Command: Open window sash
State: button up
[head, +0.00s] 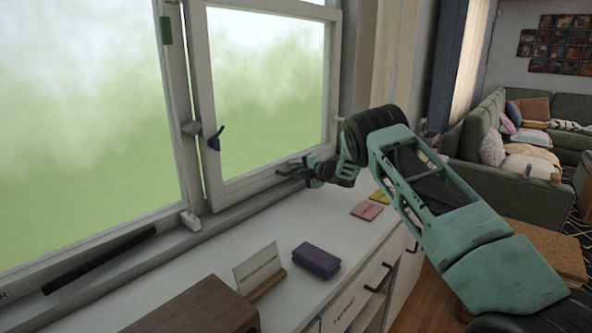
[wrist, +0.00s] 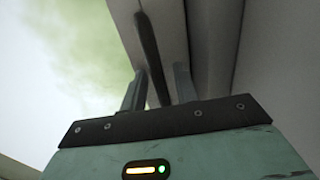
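The white-framed window sash (head: 207,100) on the right has clear glass and a small dark blue handle (head: 215,138) on its left stile, tilted. I cannot tell for sure whether the sash stands slightly ajar. My gripper (head: 284,170) is at the sash's bottom rail, right of and below the handle, apart from the handle. In the wrist view my gripper (wrist: 158,88) has its fingers apart, with a long dark bar (wrist: 150,50) between them; what the bar is and whether the fingers touch it is unclear.
A white cabinet top (head: 225,255) runs below the window. On it are a card in a wooden stand (head: 260,273), a purple block (head: 316,260), a brown box (head: 200,312) and a pink pad (head: 367,210). A green sofa (head: 500,175) stands far right.

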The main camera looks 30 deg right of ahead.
grip_shut()
jog(key=p, duration=0.8)
send_near(284, 101)
jog(key=x, duration=0.4)
jog(key=shift+w+r, duration=0.1)
jog(key=shift+w, duration=0.2)
grip_release()
jog(key=shift+s, duration=0.1)
jog(key=b+v, duration=0.5)
jog(key=v, duration=1.2)
